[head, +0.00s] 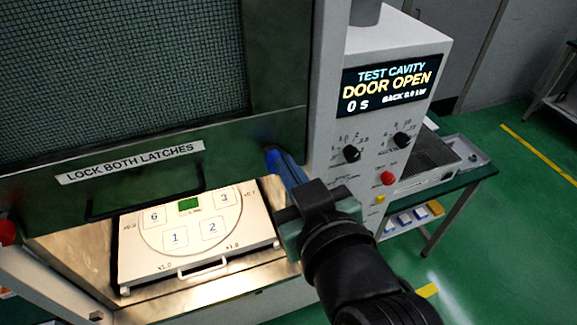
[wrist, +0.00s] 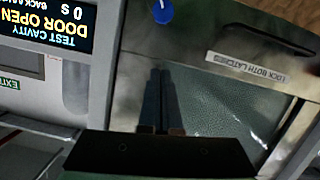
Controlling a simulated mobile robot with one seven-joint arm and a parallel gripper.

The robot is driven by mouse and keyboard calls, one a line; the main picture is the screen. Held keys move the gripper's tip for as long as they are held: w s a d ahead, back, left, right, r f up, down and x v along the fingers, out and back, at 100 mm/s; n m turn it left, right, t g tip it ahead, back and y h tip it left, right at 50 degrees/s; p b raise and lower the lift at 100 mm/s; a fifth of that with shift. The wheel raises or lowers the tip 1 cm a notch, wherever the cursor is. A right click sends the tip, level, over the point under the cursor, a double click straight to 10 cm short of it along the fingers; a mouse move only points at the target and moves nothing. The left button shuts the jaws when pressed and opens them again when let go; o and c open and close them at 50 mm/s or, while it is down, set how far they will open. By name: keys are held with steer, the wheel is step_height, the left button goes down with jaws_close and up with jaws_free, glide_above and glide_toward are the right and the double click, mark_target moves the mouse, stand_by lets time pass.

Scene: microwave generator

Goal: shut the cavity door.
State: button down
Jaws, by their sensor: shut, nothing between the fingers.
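The cavity door (head: 230,135) is hinged up and open, with a dark mesh window (head: 120,60) and a "LOCK BOTH LATCHES" label (head: 130,162). A dark bar handle (head: 145,197) hangs by its lower edge. The cavity below is open. My gripper (head: 276,160) is shut and empty at the door's lower right corner. In the wrist view, inverted, my gripper's fingers (wrist: 162,78) lie together in front of the door frame (wrist: 195,60). I cannot tell whether they touch it. A round blue knob (wrist: 161,11) shows beyond the fingertips.
A white tray (head: 150,270) with numbered squares and a small front handle sits inside the lit cavity. The control panel (head: 375,160) right of the opening has knobs and a display (head: 390,85) reading "DOOR OPEN". A red knob (head: 7,232) is at far left. A side table (head: 465,185) stands right.

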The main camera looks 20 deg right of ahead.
mark_target(273, 151)
steer(key=b+x, duration=0.1)
steer(key=x, duration=0.2)
steer(key=f+b+x, duration=0.1)
steer(key=x, duration=0.2)
steer(key=f+b+x, duration=0.1)
steer(key=b+x, duration=0.1)
steer(key=x, duration=0.1)
steer(key=shift+d+f, duration=0.1)
steer(key=shift+d, duration=0.05)
steer(key=shift+d+f+b, duration=0.2)
steer(key=shift+f+b, duration=0.7)
steer(key=shift+s, duration=0.1)
step_height(273, 151, down, 50)
steer(key=b, duration=3.7)
steer(key=shift+r, duration=0.1)
